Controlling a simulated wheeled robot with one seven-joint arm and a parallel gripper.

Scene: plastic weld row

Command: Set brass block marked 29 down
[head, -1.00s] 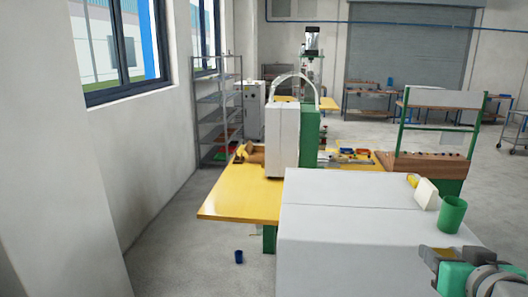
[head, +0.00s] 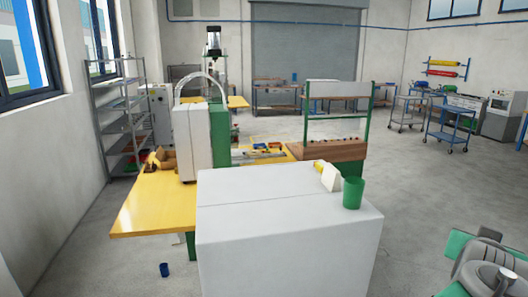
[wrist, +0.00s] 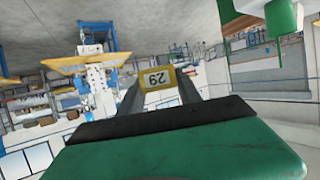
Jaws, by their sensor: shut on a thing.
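The brass block marked 29 (wrist: 158,78) shows in the wrist view between the two dark fingers of my gripper (wrist: 160,93). Its yellow face carries the black number, which appears upside down. My gripper is shut on it and holds it in the air, with the room's far parts behind it. In the head view only part of my green and grey arm shows at the lower right corner; the block cannot be made out there.
A large white cabinet (head: 285,225) stands in front, with a green cup (head: 353,192) and a white bottle (head: 331,177) on its top right. A yellow table (head: 150,208) is behind it at left. A wooden bench (head: 335,150) stands beyond. Open floor lies to the right.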

